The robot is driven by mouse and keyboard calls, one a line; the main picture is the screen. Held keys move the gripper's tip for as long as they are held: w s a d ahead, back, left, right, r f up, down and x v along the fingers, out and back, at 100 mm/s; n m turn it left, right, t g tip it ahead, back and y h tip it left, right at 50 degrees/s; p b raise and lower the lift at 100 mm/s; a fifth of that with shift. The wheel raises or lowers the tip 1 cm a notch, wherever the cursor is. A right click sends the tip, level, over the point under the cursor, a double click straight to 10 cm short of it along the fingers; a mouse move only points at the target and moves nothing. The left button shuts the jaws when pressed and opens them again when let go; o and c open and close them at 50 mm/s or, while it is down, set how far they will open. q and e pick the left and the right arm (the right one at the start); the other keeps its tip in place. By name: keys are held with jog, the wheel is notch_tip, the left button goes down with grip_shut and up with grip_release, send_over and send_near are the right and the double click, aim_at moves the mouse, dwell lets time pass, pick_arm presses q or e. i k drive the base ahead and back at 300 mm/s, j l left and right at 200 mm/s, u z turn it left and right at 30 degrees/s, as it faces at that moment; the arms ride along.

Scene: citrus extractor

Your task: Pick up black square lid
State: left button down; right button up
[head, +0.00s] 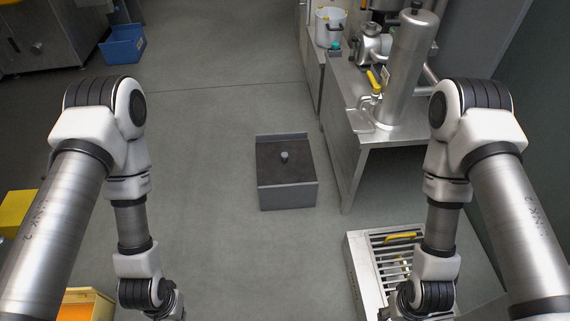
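The black square lid (270,163) lies flat on top of a grey box on the floor, in the middle of the head view. A small grey knob (284,156) stands up near the lid's centre. My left arm comes down at the left and my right arm at the right, both well apart from the lid. The wrists reach the bottom edge of the view, and the fingers of both grippers are out of the picture.
A steel table (388,135) with a tall metal cylinder (405,70) stands right of the box (288,196). A slatted metal unit (362,272) is at lower right, partly behind my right arm. A blue crate (122,46) is at far left. Floor around the box is clear.

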aim_at(289, 162)
jog(key=i+j+z, duration=0.9)
jog(key=i+j, duration=0.15)
jog(key=j, duration=0.2)
